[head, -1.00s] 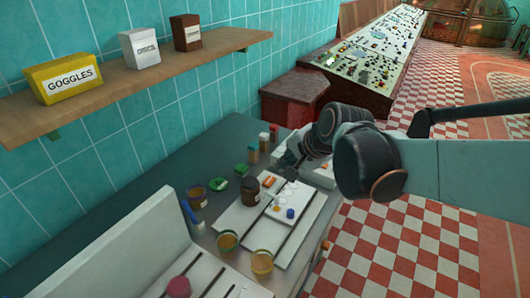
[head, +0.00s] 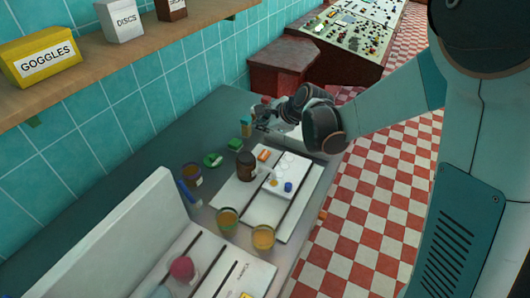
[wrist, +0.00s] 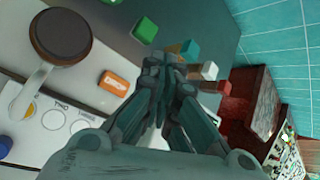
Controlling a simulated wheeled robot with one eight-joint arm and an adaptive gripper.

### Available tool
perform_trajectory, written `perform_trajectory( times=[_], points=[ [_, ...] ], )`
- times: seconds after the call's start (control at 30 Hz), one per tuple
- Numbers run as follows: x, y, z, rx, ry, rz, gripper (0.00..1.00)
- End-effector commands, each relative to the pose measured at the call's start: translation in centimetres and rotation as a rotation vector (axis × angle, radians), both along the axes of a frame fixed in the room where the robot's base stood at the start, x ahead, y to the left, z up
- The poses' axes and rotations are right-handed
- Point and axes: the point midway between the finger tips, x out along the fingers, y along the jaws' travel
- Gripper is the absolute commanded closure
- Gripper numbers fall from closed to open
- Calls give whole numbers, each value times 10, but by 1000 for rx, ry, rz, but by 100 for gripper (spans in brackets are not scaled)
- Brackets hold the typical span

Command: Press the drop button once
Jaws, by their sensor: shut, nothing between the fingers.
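No part is readable to me as a drop button. An orange block with a pale label (head: 263,155) lies at the far end of the white board (head: 233,196); it also shows in the wrist view (wrist: 119,83). Beside it is a white panel with round marks (head: 293,165); its lettering is too small to read surely. A blue knob-like piece (head: 288,187) sits at the panel's near end. My gripper (head: 262,118) is shut and empty, past the orange block near the counter's far end. In the wrist view its fingers (wrist: 172,68) point at small coloured blocks.
A brown jar (head: 246,166) stands beside the orange block. Amber cups (head: 228,220) stand nearer. The shelf (head: 110,52) runs along the tiled wall. A dark red cabinet (head: 285,69) stands beyond the counter.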

Motion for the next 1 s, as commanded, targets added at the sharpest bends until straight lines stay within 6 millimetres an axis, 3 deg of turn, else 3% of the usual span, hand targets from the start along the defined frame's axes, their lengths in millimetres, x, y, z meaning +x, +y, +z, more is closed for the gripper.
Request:
perform_trajectory(
  times=[0.47, 1.0],
  points=[
    [0, 0, -8, -2, -1, 1, 100],
    [0, 0, -73, -2, -1, 1, 100]
  ],
)
